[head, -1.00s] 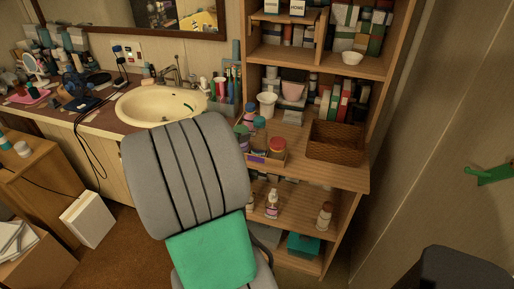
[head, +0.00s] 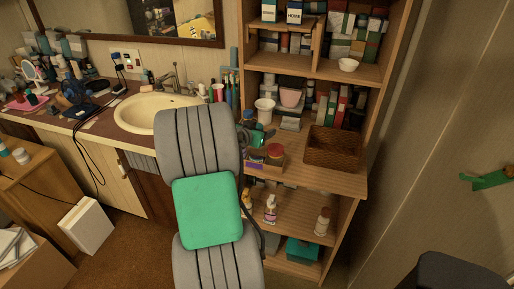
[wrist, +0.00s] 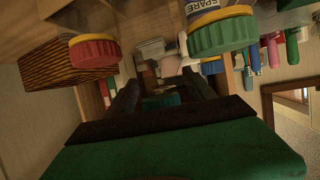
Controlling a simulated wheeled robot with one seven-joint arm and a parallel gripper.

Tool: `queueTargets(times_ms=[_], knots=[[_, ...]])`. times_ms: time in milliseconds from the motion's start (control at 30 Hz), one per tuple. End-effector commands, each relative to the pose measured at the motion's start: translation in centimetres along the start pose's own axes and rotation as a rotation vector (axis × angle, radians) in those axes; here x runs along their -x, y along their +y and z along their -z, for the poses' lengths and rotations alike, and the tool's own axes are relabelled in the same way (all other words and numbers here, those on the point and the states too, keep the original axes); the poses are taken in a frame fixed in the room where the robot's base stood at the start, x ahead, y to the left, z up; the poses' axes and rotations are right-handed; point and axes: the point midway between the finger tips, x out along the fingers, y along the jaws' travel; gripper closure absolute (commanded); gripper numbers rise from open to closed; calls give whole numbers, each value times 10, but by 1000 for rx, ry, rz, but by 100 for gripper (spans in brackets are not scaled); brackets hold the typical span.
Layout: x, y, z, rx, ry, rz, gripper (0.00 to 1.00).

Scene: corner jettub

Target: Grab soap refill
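I cannot tell for certain which item is the soap refill. My gripper (wrist: 162,90) has its two dark fingers apart in the wrist view. A round teal-topped item (wrist: 161,101) shows between the fingers; contact cannot be made out. A green-lidded jar (wrist: 222,34) is close on the right and a red-lidded jar (wrist: 94,48) on the left. In the head view my gripper (head: 250,133) is at the left edge of the middle shelf, partly hidden by my arm. The red-lidded jar (head: 275,151) stands beside it. Bottles (head: 270,210) (head: 322,222) stand on the shelf below.
A wicker basket (head: 333,148) sits right on the middle shelf (head: 325,178). A white cup (head: 264,110) and pink cup (head: 291,97) stand behind. Books and boxes fill the upper shelves. The sink (head: 155,112) is left; a wall closes the right.

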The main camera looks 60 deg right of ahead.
Motion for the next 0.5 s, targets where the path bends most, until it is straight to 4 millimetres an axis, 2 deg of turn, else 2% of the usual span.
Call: queueTargets(times_ms=[67,500], knots=[[0,0,0,0,0,0,43],[0,0,0,0,-1,0,79]])
